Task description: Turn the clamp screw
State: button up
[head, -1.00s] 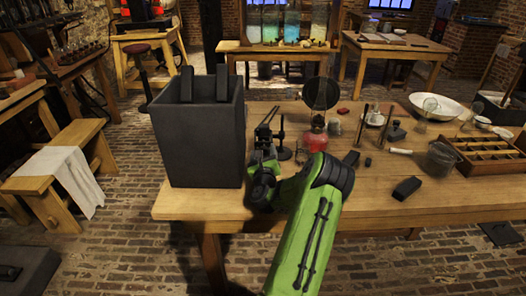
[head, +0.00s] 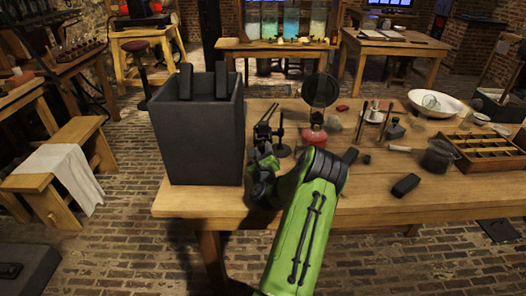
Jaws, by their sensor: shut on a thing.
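The gripper is shut on a small part at the stand, taken to be the clamp screw. The screw itself is too small and too covered by the gripper to make out.
A red-based lamp (head: 314,137) with a dark round disc (head: 320,90) stands close right of the stand. A dark block (head: 406,185), a wooden tray (head: 470,168) and a white bowl (head: 412,97) are further right. The table's (head: 370,198) front right is fairly clear.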

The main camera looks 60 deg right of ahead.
jog(key=shift+n, duration=2.1)
jog(key=o, duration=1)
jog(key=shift+o, duration=0.2)
